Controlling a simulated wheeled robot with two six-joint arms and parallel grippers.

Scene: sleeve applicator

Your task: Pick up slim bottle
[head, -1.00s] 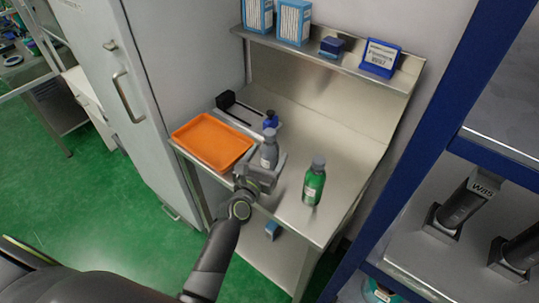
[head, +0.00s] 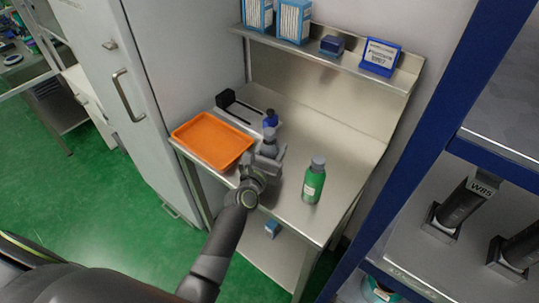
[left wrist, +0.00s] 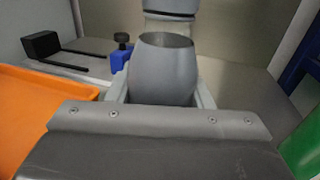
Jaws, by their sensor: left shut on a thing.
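A green bottle with a grey cap and a white label (head: 314,180) stands on the bench to the right, apart from the gripper. Its edge also shows in the left wrist view (left wrist: 304,148). My right gripper is out of view.
An orange tray (head: 211,141) lies left of the gripper on the metal bench (head: 335,130). A black fixture (head: 226,99) and a blue part with a dark knob (head: 270,119) are behind. A shelf above holds boxes (head: 294,20). A blue rack (head: 420,140) stands right.

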